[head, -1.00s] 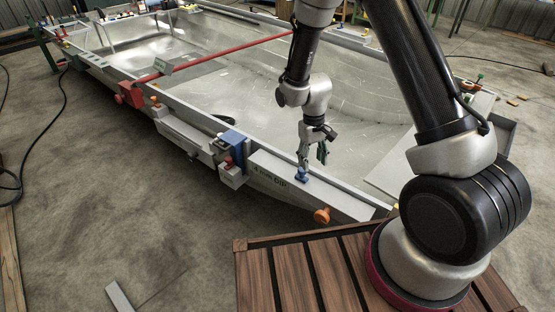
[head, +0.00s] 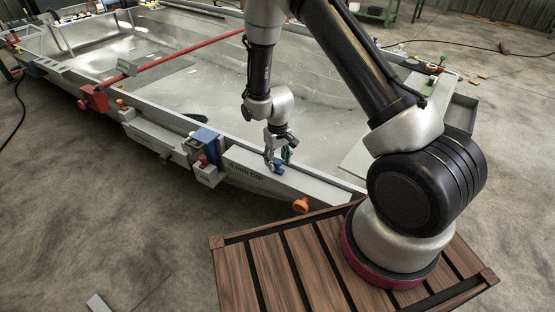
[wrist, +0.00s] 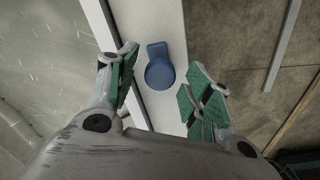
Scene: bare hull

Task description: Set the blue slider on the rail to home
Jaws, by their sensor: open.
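A small blue piece (head: 279,169), which I take for the blue slider, sits on the pale top of the long grey rail (head: 322,188) along the hull's near edge. In the wrist view the blue piece (wrist: 160,70) shows a round knob with a short square tab beyond it. My gripper (head: 277,162) is just above it. In the wrist view the green-padded fingers of my gripper (wrist: 157,78) are apart, one on each side of the piece, with gaps on both sides. No home mark can be made out.
An orange knob (head: 300,206) sticks out from the rail's near side. A red bar (head: 185,55) crosses the hull. A wooden slatted platform (head: 262,268) is in front.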

